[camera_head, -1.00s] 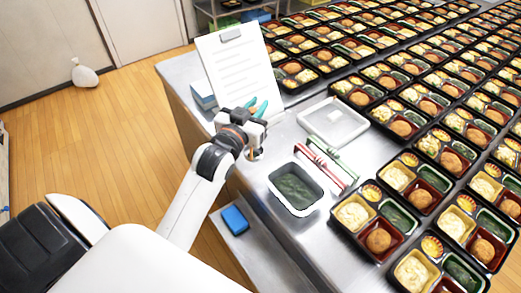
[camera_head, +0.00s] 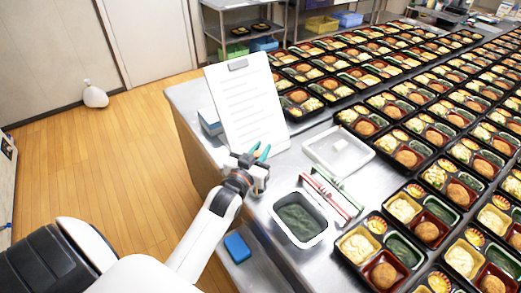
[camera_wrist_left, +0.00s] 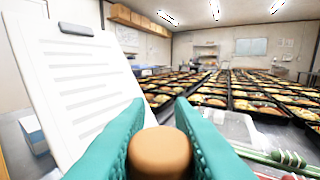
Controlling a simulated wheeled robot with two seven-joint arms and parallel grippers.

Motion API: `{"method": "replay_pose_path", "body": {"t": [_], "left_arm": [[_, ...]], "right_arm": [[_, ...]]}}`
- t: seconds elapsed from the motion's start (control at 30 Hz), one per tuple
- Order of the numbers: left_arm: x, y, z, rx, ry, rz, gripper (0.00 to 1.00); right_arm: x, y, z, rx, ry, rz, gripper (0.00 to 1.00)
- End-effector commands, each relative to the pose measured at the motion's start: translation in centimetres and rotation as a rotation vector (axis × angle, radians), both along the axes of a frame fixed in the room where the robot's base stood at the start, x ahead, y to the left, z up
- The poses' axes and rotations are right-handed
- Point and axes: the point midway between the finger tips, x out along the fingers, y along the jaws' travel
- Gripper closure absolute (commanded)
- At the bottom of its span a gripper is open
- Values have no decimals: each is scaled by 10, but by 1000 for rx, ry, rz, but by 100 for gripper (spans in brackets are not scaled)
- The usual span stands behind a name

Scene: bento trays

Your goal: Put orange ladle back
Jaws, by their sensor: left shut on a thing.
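My left gripper (camera_head: 257,153), with teal fingers, is shut on the orange ladle. In the left wrist view the ladle's rounded orange-brown handle end (camera_wrist_left: 160,152) sits between the teal fingers. The rest of the ladle is hidden there, and I cannot make it out in the head view. The gripper is over the left part of the steel counter, in front of the clipboard's lower edge. A dark tub with a white rim (camera_head: 323,233) holding green food stands to its lower right. My right gripper is not in view.
A white clipboard sheet (camera_head: 247,105) stands tilted behind the gripper. A clear tray (camera_head: 364,160) and red and green tongs (camera_head: 330,198) lie to the right. Rows of filled bento trays (camera_head: 383,250) crowd the right side. A blue block (camera_head: 237,247) sits lower left.

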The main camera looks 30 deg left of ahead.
Motion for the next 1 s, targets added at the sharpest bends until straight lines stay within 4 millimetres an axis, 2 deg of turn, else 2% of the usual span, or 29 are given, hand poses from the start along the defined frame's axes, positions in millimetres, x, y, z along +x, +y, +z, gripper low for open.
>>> {"method": "replay_pose_path", "body": {"t": [0.27,0.3,0.4,0.77,0.87,1.0], "left_arm": [[0,0,-2,0,-1,0,100],[0,0,-2,0,0,0,74],[0,0,-2,0,0,0,58],[-2,0,0,0,0,0,58],[-14,-2,-2,0,2,0,58],[-43,-5,-4,-1,4,1,58]], "right_arm": [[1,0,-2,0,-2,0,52],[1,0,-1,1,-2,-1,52],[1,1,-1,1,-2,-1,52],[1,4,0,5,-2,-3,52],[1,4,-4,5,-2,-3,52],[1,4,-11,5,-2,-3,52]]}}
